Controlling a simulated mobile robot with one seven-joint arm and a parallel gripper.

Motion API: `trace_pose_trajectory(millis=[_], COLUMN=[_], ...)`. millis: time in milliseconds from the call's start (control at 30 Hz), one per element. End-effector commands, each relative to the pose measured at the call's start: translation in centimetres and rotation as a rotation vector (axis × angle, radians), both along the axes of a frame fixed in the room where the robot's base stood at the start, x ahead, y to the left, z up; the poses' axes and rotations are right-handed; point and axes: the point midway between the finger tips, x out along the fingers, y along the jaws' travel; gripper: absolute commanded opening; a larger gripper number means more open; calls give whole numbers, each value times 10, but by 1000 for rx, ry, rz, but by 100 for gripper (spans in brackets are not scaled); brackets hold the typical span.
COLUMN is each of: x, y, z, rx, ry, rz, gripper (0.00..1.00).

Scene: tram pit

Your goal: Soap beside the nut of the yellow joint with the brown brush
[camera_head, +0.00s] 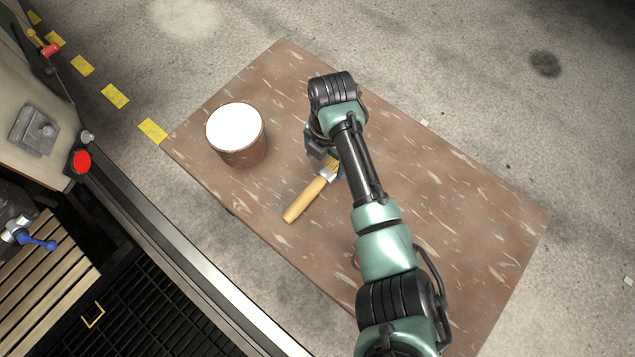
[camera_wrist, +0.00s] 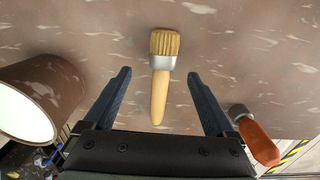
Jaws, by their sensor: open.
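A brush with a light wooden handle (camera_head: 305,200) and tan bristles lies on the table. In the wrist view this brush (camera_wrist: 159,95) appears between the fingers of my open, empty gripper (camera_wrist: 158,73). In the head view my gripper (camera_head: 322,150) is over its bristle end, partly hidden by my arm. A second tool with a reddish-brown handle (camera_wrist: 258,142) and a metal collar lies to the right in the wrist view; in the head view my arm mostly hides it. A yellow-handled fitting (camera_head: 34,36), possibly the yellow joint, is at the upper left; its nut cannot be made out.
A brown mottled pot (camera_head: 242,153) with a white top stands on the table (camera_head: 450,235) left of my gripper; it also shows in the wrist view (camera_wrist: 60,75). A dark pit with slats and a grating (camera_head: 125,320), a red button (camera_head: 81,161) and a blue-handled valve (camera_head: 40,243) are left.

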Motion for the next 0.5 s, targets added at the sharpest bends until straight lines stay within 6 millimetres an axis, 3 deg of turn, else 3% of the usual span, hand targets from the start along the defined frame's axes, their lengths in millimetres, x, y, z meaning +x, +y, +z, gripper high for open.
trace_pose_trajectory(millis=[300,500], x=[-2,-1], y=[-5,-4], z=[-42,-53], rx=[-2,0], ry=[1,-1], rz=[0,1], gripper=[90,90])
